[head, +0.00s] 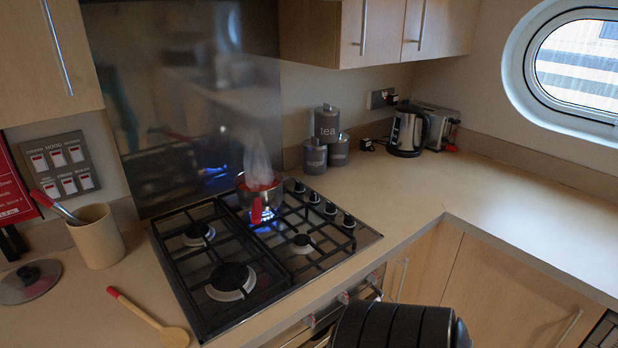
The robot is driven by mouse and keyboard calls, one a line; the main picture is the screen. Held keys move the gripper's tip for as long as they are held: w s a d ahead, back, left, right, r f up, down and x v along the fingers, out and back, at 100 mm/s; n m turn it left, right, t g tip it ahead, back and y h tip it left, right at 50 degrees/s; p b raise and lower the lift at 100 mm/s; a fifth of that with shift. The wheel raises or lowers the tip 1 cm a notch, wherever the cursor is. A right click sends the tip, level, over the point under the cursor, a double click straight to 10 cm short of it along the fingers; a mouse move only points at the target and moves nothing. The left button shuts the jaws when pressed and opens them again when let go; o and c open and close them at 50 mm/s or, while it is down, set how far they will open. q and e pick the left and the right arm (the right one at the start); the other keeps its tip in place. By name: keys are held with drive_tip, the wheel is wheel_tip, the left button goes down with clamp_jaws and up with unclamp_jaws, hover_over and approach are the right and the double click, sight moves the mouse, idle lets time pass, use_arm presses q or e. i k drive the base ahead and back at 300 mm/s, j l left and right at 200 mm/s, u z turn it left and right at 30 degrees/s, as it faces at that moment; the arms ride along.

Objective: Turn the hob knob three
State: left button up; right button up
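The gas hob (187,285) is set into the worktop, with black grates over its burners. Several black hob knobs (331,208) stand in a row along its right side; the frontmost knob (348,220) is nearest the worktop's front edge. I see no numbers on them, so I cannot tell which is three. A steaming pan (258,191) with a red handle stands on a back burner, with blue flame below it. A black rounded part of my own arm shows at the bottom edge. No fingers of either gripper are visible, and nothing touches the knobs.
A wooden spoon (150,321), a lid (29,281) and a utensil pot (97,237) lie left of the hob. Grey canisters (327,125), a kettle (408,131) and a toaster (436,122) stand behind. The right worktop (470,190) is clear. Oven knobs (343,297) sit below the edge.

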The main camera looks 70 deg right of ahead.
sight(314, 197)
drive_tip(key=z, duration=2.15)
